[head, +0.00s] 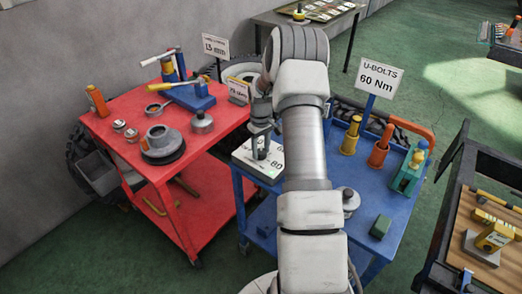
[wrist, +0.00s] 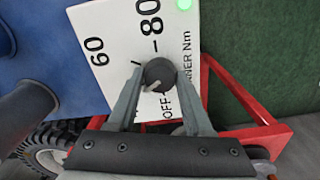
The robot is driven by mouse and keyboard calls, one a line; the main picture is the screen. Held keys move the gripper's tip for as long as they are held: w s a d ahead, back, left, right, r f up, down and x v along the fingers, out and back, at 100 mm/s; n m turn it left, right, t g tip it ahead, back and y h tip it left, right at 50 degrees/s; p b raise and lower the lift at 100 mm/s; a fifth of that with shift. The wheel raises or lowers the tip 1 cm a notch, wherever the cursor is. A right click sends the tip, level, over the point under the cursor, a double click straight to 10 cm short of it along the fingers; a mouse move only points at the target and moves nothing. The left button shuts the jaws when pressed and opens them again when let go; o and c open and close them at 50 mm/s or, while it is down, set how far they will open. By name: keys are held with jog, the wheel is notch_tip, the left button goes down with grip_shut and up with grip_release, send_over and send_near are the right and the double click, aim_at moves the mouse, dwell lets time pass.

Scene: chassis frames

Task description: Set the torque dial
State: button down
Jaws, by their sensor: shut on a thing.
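The torque dial is a dark round knob (wrist: 158,74) on a white plate (wrist: 105,35) printed with 60, 80, OFF and Nm. The plate also shows in the head view (head: 244,163), at the left edge of the blue cart. My gripper (wrist: 161,80) is shut on the knob, one finger on each side. A pale mark shows on the knob's lower left; its exact reading is unclear. A green light (wrist: 184,5) glows on the plate. In the head view my gripper (head: 261,150) points down at the plate. A sign (head: 379,78) reads U-BOLTS 60 Nm.
The blue cart (head: 392,217) also carries a yellow cylinder (head: 350,137), an orange one (head: 380,148) and a green tool (head: 409,170). A red cart (head: 200,160) with several tools stands to the left. A dark workbench (head: 449,215) stands at the right, with green floor between.

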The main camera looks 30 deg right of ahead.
aim_at(261, 151)
dwell(0.4)
jog(key=shift+c, duration=1.6)
grip_release()
notch_tip(261, 151, up, 18)
jog(key=shift+f, duration=0.25)
